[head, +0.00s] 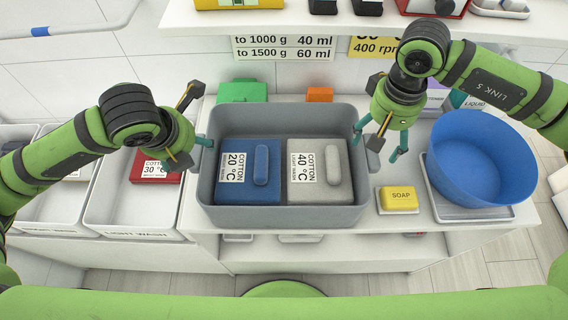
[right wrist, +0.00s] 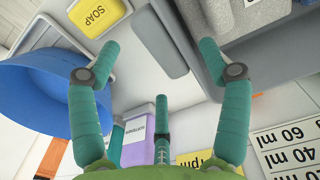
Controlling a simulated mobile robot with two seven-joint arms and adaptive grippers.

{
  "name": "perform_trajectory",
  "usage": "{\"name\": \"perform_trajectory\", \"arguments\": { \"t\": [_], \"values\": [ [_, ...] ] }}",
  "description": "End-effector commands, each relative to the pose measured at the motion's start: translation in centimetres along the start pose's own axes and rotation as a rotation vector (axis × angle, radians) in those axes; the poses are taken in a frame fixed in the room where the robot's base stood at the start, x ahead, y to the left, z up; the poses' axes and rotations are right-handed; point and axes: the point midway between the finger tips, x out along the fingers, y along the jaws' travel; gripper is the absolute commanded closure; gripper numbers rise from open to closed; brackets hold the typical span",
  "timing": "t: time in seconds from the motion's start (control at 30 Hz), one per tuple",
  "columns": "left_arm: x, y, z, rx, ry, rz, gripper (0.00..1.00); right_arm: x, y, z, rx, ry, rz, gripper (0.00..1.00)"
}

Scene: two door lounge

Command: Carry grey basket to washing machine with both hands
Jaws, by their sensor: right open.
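The grey basket (head: 280,215) stands upright on the white counter. My right gripper (head: 378,140) is open just outside the right wall. In the right wrist view, the grey handle (right wrist: 158,42) shows between and beyond the spread fingers (right wrist: 150,60). No washing machine is in view.
A blue bowl (head: 480,150) on a tray and yellow soap (head: 398,199) stand right of the basket. A green box (head: 242,91) and an orange box (head: 319,95) are behind it. Laundry bins (head: 110,225) stand left. A shelf (head: 290,22) overhangs the back.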

Motion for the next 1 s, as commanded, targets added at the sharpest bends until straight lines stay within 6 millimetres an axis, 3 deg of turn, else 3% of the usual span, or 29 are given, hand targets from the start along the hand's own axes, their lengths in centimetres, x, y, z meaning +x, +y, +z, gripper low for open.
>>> {"name": "perform_trajectory", "arguments": {
  "t": [0.3, 0.67, 0.87, 1.0],
  "values": [
    [3.9, 0.0, -0.1, 0.0, 0.002, -0.001, 0.22, 3.9, 0.0, 0.0, 0.002, -0.001, 0.001, 0.22],
    [4.4, 0.0, 0.0, 0.001, 0.0, 0.0, 0.22, 4.4, 0.0, 0.0, 0.0, 0.0, 0.001, 0.22],
    [4.4, 0.0, 0.0, 0.001, 0.0, 0.0, 0.98, 4.4, 0.0, 0.0, 0.0, 0.0, 0.001, 0.98],
    [4.4, 0.0, 0.0, 0.001, 0.0, 0.0, 1.0, 4.4, 0.0, 0.0, 0.0, 0.0, 0.001, 1.0]
  ]
}}
